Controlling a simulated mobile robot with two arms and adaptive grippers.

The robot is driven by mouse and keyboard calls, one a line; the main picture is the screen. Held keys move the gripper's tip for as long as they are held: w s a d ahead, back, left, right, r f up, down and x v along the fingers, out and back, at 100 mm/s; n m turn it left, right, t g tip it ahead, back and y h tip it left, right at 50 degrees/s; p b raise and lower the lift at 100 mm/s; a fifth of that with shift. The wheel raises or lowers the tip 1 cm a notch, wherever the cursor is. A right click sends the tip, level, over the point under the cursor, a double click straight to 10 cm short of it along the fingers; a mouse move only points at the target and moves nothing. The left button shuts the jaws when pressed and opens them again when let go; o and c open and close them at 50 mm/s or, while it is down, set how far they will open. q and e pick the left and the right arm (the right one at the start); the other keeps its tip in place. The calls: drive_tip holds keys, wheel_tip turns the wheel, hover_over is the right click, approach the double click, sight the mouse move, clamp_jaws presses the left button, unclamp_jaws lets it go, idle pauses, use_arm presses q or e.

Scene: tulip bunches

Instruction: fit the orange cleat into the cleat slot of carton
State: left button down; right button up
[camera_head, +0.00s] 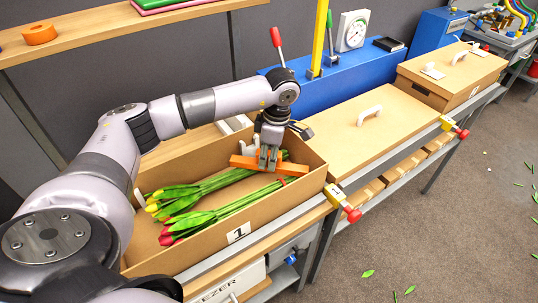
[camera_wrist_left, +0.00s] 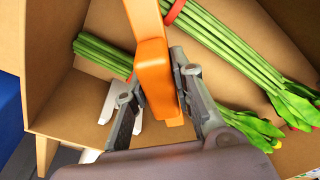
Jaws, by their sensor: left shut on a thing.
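The orange cleat (camera_head: 295,168) is a bar held level above the right part of the open cardboard carton (camera_head: 215,238), which is marked 1. My left gripper (camera_head: 268,160) is shut on the cleat near its middle. In the left wrist view, the cleat (camera_wrist_left: 152,55) stands between the two fingers (camera_wrist_left: 160,105) of the gripper. Bunches of tulips (camera_head: 215,205) with red and yellow heads lie in the carton below the cleat. I cannot make out the cleat slot clearly. My right gripper is not in view.
A closed carton lid with a white handle (camera_head: 369,116) lies to the right, with another closed carton (camera_head: 450,80) beyond it. A blue box (camera_head: 345,78) with levers and a dial scale (camera_head: 352,31) stand behind. An orange roll (camera_head: 39,33) sits on the upper shelf.

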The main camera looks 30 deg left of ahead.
use_arm(q)
drive_tip(key=shift+f, duration=0.2)
drive_tip(key=c, duration=1.4)
unclamp_jaws()
drive_tip(key=shift+r, duration=0.1)
drive_tip(key=shift+o, duration=0.2)
drive_tip(key=shift+r, duration=0.15)
drive_tip(key=shift+w+d+r, duration=0.1)
drive_tip(key=shift+r, duration=0.2)
wheel_tip(320, 180, up, 11)
drive_tip(key=d+b, duration=0.1)
drive_tip(key=b, duration=0.1)
drive_tip(key=shift+w+d+r+b, duration=0.15)
drive_tip(key=shift+w+b, duration=0.05)
drive_tip(key=shift+b, duration=0.15)
